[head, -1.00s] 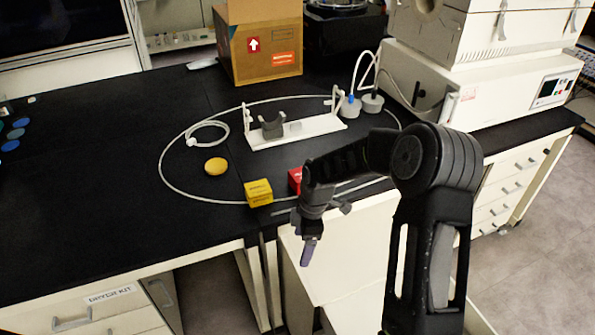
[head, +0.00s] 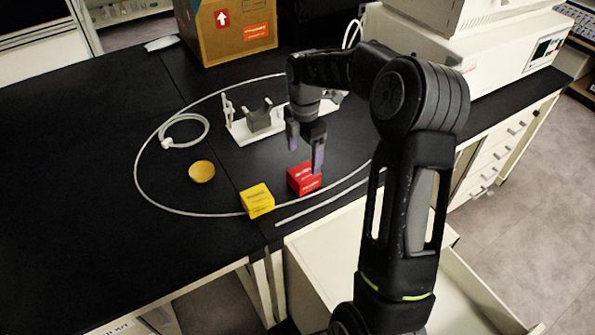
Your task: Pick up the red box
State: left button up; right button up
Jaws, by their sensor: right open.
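The red box (head: 303,181) sits on the black bench top, near its front edge, inside the white tube loop. My right gripper (head: 305,160) points down at the box with its fingers apart and nothing between them. One finger overlaps the right part of the box in the picture; the other shows above its top left. I cannot tell whether either finger touches the box. My left gripper is not in view.
A yellow box (head: 257,200) stands just left of the red box, and a yellow round dish (head: 202,171) lies farther left. A white stand (head: 243,128) is behind the gripper. A cardboard box (head: 235,35) is at the back. The left bench top is clear.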

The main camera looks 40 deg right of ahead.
aim_at(304, 172)
jog(key=shift+s, duration=0.1)
jog(key=shift+f, duration=1.35)
jog(key=shift+f+p, duration=0.3)
jog(key=shift+p, duration=0.1)
notch_tip(304, 172, down, 4)
jog(key=shift+r+p, duration=0.2)
jog(key=shift+p, duration=0.4)
jog(key=shift+f, duration=0.5)
jog(key=shift+c, duration=0.4)
jog(key=c, duration=1.4)
